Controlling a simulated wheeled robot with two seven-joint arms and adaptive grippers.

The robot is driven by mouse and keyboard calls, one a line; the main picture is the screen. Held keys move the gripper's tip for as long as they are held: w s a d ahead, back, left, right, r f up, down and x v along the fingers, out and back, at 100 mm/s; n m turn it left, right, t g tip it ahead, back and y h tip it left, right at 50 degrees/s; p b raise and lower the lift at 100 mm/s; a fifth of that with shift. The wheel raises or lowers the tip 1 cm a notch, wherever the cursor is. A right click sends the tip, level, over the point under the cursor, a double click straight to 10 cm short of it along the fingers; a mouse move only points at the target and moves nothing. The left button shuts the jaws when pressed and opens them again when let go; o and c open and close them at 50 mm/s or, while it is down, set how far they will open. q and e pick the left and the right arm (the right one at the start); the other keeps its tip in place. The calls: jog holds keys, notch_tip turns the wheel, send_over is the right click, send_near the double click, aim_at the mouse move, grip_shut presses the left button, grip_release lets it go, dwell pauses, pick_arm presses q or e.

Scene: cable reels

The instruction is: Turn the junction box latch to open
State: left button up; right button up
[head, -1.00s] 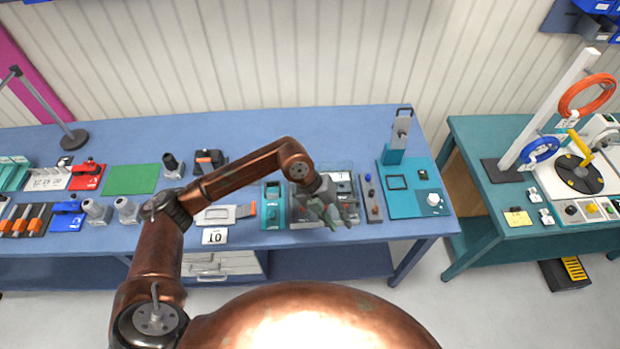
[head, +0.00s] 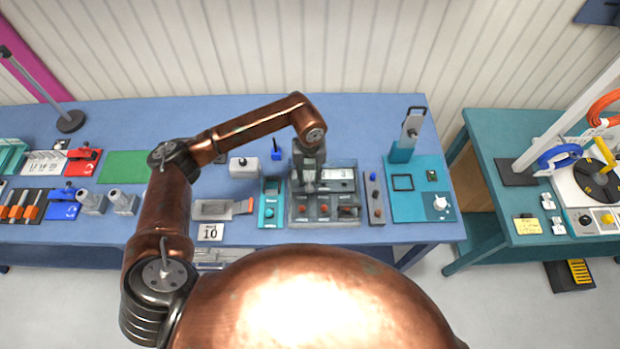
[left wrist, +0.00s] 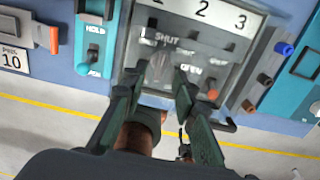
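The junction box (head: 350,217) is a grey box on the blue bench, with a clear-looking front and several orange-red knobs along its near side. One orange knob (left wrist: 213,95) shows right of my fingers. My left gripper (head: 308,185) points down over the left part of the box. In the left wrist view its dark green fingers (left wrist: 156,80) are apart, with a blurred latch area between them. Whether they touch it is unclear. My right gripper is out of view.
A teal HOLD switch unit (head: 271,213) stands close left of the box, and a grey button strip (head: 375,200) close right. A teal panel (head: 408,205) lies farther right. A calendar card (head: 210,232) is at the front edge.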

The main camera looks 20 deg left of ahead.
aim_at(310, 184)
pick_arm(q)
notch_tip(310, 184, down, 2)
jog(key=shift+f, duration=0.2)
jog(key=shift+w+f+p, duration=0.1)
jog(key=shift+f+p, duration=0.25)
jog(key=shift+f, duration=0.25)
grip_shut()
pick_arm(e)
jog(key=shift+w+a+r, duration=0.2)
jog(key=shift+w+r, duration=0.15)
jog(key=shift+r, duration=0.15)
